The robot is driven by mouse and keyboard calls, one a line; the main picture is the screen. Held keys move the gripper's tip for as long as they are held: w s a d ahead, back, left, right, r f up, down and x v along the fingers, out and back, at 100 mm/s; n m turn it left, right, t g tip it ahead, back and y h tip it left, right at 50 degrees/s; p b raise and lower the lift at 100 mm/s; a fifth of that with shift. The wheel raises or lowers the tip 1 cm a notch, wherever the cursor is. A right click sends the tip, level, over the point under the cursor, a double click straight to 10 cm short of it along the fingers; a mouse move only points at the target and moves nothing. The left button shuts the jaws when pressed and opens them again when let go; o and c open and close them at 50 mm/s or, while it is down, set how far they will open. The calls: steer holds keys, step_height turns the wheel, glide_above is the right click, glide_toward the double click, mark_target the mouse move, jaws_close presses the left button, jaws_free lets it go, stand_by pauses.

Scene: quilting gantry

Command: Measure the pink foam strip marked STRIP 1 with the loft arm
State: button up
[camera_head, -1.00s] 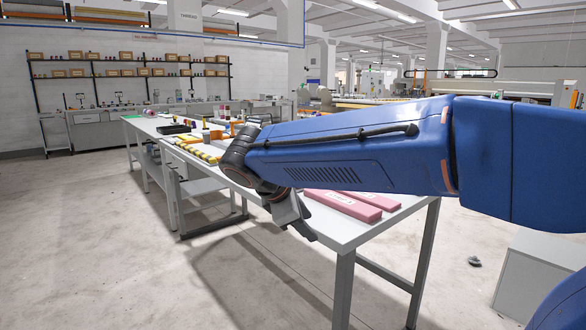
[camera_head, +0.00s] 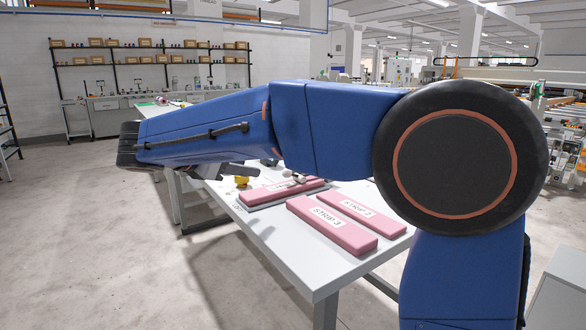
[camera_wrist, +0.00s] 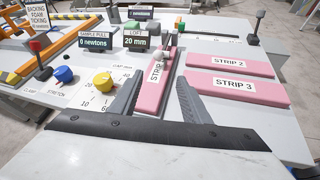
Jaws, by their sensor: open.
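The pink strip labelled STRIP 1 (camera_wrist: 151,97) lies on a flat grey plate on the table; its label is partly covered. In the head view the strip (camera_head: 262,194) sits behind the other two. A small arm with a pale ball end (camera_wrist: 159,54) sits over the far part of STRIP 1 and looks like the loft arm; I cannot tell whether it touches the foam. A sign (camera_wrist: 137,41) beside it reads 20 mm. My gripper (camera_wrist: 160,78) is open and empty, above the near part of the strip, its fingers appearing either side of it.
STRIP 2 (camera_wrist: 228,65) and STRIP 3 (camera_wrist: 236,89) lie to the right. A yellow knob (camera_wrist: 103,81) and a blue knob (camera_wrist: 64,74) stand left, with a red-topped lever (camera_wrist: 38,45). The table's front right is clear (camera_head: 305,272).

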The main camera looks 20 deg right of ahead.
mark_target(284, 172)
steer(key=x, duration=1.7)
steer(key=shift+w+r, duration=0.1)
steer(key=shift+w, duration=0.4)
steer(key=shift+c, duration=0.6)
steer(key=shift+d, duration=0.1)
jaws_close()
